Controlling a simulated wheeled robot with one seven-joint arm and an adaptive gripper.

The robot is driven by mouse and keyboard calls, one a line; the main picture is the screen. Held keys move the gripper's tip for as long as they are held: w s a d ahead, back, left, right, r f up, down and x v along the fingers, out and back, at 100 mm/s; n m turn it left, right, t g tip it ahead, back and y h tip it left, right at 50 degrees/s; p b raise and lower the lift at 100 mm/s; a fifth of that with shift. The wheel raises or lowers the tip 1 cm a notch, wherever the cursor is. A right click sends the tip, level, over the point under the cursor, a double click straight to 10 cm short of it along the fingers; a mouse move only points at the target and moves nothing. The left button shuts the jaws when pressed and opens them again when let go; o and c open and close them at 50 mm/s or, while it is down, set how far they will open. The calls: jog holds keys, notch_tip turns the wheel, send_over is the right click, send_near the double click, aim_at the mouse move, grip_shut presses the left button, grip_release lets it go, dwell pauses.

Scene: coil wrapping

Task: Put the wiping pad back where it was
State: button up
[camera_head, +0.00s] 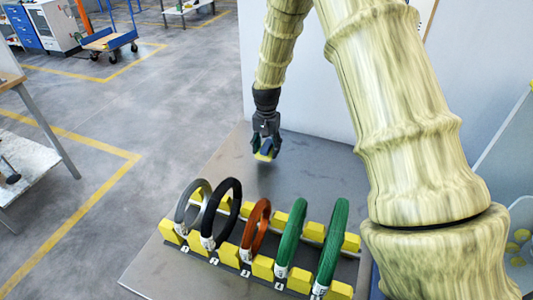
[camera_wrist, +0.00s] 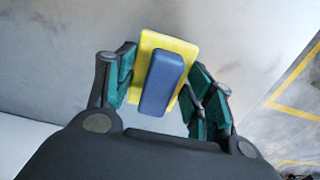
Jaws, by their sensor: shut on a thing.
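The wiping pad (camera_wrist: 147,45) is yellow with a blue block-shaped handle (camera_wrist: 162,82). My gripper (camera_wrist: 160,84) is shut on the pad, with its green-padded fingers on either side of it. In the head view my gripper (camera_head: 266,150) hangs over the back part of the metal table, near the wall. The pad (camera_head: 263,157) shows small and partly hidden beneath the fingers there. I cannot tell whether the pad touches the table.
Several coils stand in a yellow-block rack (camera_head: 262,268) at the front: grey, black, orange (camera_head: 256,230) and green (camera_head: 333,243). The grey table (camera_head: 310,165) is clear behind the rack. A pale wall (camera_head: 330,100) rises behind it. A bin (camera_head: 520,240) with yellow items stands at right.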

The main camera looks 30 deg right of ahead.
aim_at(266, 154)
jog(key=shift+f+p, duration=0.45)
jog(key=shift+f, duration=1.25)
jog(key=o, duration=1)
notch_tip(266, 154, up, 12)
jog(key=shift+r+b, duration=0.1)
jog(key=shift+b, duration=0.9)
jog(key=shift+r, duration=0.1)
